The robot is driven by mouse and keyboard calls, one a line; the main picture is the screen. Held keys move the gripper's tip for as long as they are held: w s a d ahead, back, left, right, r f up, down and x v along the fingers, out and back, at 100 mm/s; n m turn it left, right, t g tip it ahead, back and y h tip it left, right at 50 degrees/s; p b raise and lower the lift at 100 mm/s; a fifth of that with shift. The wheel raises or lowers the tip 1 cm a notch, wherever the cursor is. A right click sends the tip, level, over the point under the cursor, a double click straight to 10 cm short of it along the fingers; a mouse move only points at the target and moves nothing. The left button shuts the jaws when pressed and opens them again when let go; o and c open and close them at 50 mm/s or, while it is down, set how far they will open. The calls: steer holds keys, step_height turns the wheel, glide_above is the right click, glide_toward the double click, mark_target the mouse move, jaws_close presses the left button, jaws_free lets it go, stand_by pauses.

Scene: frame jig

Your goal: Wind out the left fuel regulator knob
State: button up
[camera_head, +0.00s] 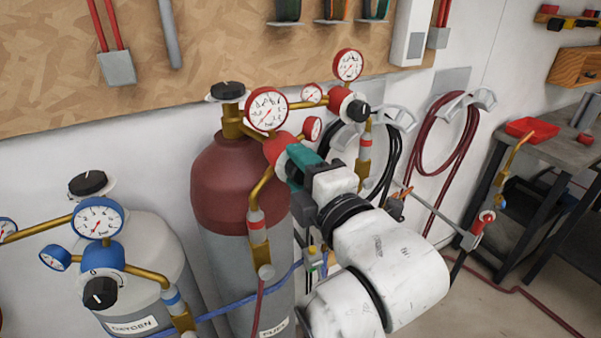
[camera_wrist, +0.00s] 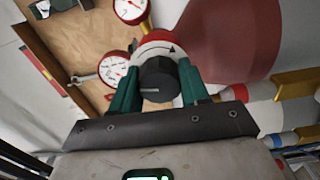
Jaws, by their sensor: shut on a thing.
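The left fuel regulator has a red body (camera_head: 277,147) on the maroon fuel cylinder (camera_head: 232,180). Its knob is hidden behind my gripper (camera_head: 298,165) in the head view. In the wrist view the dark round knob (camera_wrist: 157,76) sits between the two teal fingers of my gripper (camera_wrist: 158,86), one finger on each side. My gripper is shut on the knob. A pale mark on the knob points left in that view. The red-and-white regulator face (camera_wrist: 157,44) behind it carries a curved black arrow.
A second red fuel regulator with a black knob (camera_head: 359,110) stands close to the right. The fuel gauge (camera_head: 266,109) sits just above my fingers. A blue oxygen regulator (camera_head: 97,257) is at the left. Hoses (camera_head: 463,140) hang on the wall.

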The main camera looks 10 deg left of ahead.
steer(key=shift+a+f, duration=0.1)
stand_by(0.4)
steer(key=o, duration=1)
steer(key=shift+o, duration=0.2)
steer(key=shift+s, duration=0.1)
steer(key=b+v, duration=0.2)
steer(key=v, duration=0.8)
steer(key=shift+s+d, duration=0.3)
